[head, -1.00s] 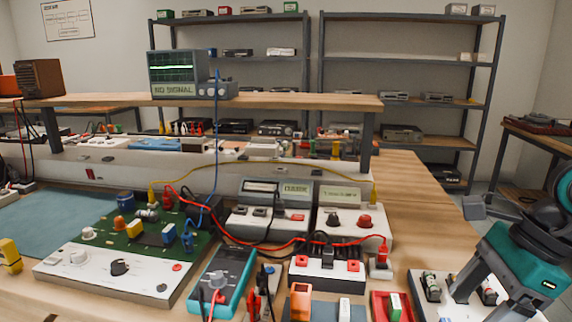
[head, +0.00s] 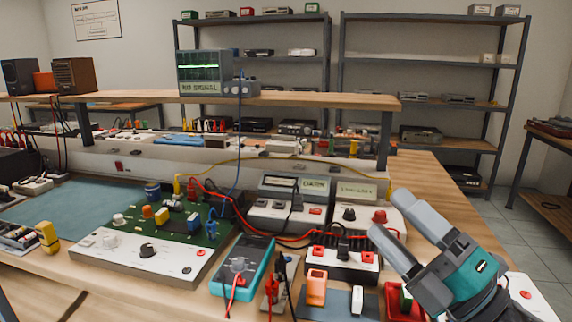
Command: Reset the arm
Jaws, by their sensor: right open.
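My right gripper (head: 390,213) reaches in from the lower right corner. Its two grey fingers are spread apart and point up and to the left, with nothing held between them. In the picture the fingers overlap the right side of the white box with a black and a red knob (head: 376,212) and the white block with red terminals (head: 338,263); I cannot tell whether they touch either one. My left gripper is not in view.
The wooden bench holds a green circuit board (head: 180,220), a blue multimeter (head: 243,268), an orange block (head: 316,288) and a red tray (head: 393,301). Red, yellow and blue cables run between devices. An oscilloscope (head: 204,70) stands on the raised shelf (head: 300,99).

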